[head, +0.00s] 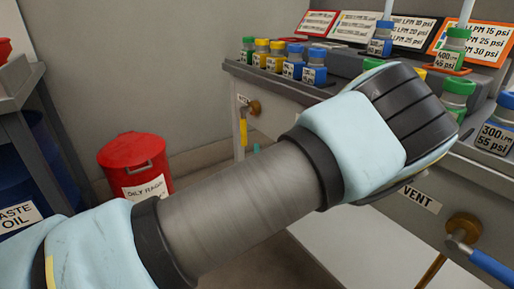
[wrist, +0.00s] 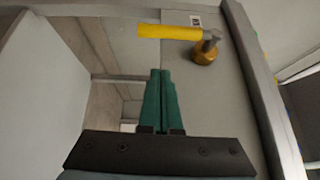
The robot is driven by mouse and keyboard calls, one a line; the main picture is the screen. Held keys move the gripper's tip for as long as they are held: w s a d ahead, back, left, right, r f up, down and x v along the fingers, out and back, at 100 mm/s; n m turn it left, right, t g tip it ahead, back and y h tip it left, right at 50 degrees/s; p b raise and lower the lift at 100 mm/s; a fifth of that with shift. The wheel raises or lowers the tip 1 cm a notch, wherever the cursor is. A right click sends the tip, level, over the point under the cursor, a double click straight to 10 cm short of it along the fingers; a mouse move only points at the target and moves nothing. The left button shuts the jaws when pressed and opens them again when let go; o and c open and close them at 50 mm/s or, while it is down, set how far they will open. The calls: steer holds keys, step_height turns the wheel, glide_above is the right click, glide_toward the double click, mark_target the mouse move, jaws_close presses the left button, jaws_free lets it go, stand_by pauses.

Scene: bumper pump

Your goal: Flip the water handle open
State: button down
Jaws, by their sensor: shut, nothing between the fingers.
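A yellow lever handle (head: 243,130) hangs down from a brass valve (head: 254,107) on the bench's front panel, under a small label (head: 243,98) that is mostly unreadable. In the wrist view the yellow handle (wrist: 170,32) runs left from the brass valve (wrist: 204,52), with the label (wrist: 195,20) near it. My gripper (wrist: 160,73) has its green fingers shut together with nothing between them. The fingertips sit just below the handle in the wrist view, with a visible gap. In the head view my arm hides most of the gripper; only a small teal bit shows near the handle.
A blue-handled valve (head: 480,262) sits under the VENT label (head: 418,199) at the right. Several coloured bottles (head: 292,66) stand on the bench. A red lidded can (head: 136,165) and a blue waste oil drum (head: 30,170) stand at the left. Floor shows between can and bench.

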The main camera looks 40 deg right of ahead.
steer(key=v, duration=0.7)
steer(key=shift+p, duration=0.3)
steer(key=shift+r, duration=0.1)
steer(key=w+a+f+n+g+y, duration=0.25)
steer(key=w+a+n+y, duration=0.35)
steer(key=a, duration=0.3)
steer(key=w+a+f+n+g+y, duration=0.2)
steer(key=w+a+n+g+y, duration=0.1)
steer(key=w+a+n, duration=0.45)
steer(key=s+a+r+n+g+y, duration=0.1)
steer(key=s+a+r+n+g, duration=0.2)
steer(key=a, duration=0.6)
steer(key=s+a+r+n+g, duration=0.25)
steer(key=a+r+n, duration=0.2)
steer(key=a, duration=0.45)
steer(key=s+a+r+n+g+y, duration=0.1)
steer(key=s+a+r+n+g, duration=0.15)
steer(key=a+r, duration=0.45)
step_height(320, 180, up, 24)
steer(key=a+p, duration=0.2)
steer(key=p, duration=2.4)
steer(key=shift+s+a+r+n, duration=0.25)
steer(key=shift+s+a+n, duration=0.1)
steer(key=shift+n, duration=0.1)
